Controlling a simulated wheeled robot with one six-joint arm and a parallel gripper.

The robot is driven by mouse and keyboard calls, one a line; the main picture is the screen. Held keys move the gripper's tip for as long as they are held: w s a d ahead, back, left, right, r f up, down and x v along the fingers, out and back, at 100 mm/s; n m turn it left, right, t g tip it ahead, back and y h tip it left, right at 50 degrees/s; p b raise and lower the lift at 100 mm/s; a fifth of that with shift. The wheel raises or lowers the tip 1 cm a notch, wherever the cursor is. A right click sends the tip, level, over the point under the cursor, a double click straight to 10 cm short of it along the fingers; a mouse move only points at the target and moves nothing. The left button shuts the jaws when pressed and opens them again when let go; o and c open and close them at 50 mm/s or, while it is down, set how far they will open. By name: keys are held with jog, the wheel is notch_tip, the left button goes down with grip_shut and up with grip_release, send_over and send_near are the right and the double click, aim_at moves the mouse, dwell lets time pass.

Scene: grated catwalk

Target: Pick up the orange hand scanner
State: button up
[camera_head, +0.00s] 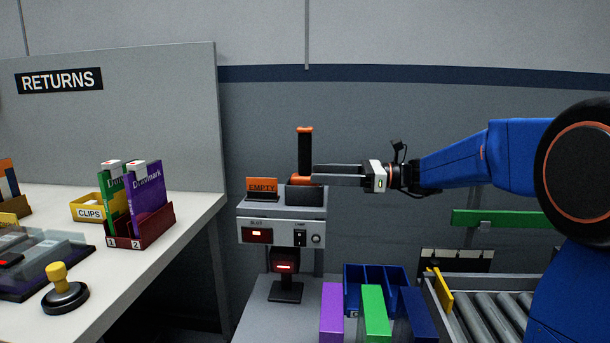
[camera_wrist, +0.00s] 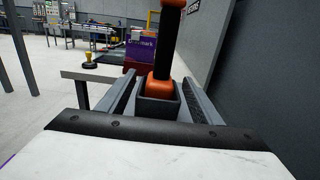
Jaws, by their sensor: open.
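The orange hand scanner (camera_head: 304,151) stands upright with a black grip, an orange top and an orange lower part. In the wrist view the scanner (camera_wrist: 163,84) rises from a dark square cradle (camera_wrist: 158,108), which hides its lowest part. In the head view the cradle (camera_head: 304,196) sits on top of a grey machine. My gripper (camera_head: 315,174) reaches in level from the right, its tips beside the scanner's lower part. In the wrist view my gripper (camera_wrist: 158,82) is open, with one finger on each side of the scanner and visible gaps to both.
The grey machine (camera_head: 282,232) carries an "EMPTY" sign (camera_head: 262,187) left of the cradle. A white returns table (camera_head: 195,212) with a red holder (camera_head: 150,228) stands to the left. A blue divided bin (camera_head: 352,275) and a roller conveyor (camera_head: 490,315) lie below right. The wall is close behind.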

aim_at(305, 132)
jog(key=shift+w+a+r, duration=0.1)
jog(key=shift+w+a, duration=0.1)
jog(key=shift+a, duration=0.65)
jog(key=shift+w+a, duration=0.2)
jog(key=shift+a, duration=0.65)
jog(key=shift+w+a+r, duration=0.1)
jog(key=shift+w+a, duration=0.1)
jog(key=shift+a, duration=0.65)
jog(key=shift+c, duration=0.3)
jog(key=c, duration=1.2)
jog(key=shift+r, duration=0.1)
notch_tip(305, 132, up, 10)
jog(key=shift+f, duration=0.1)
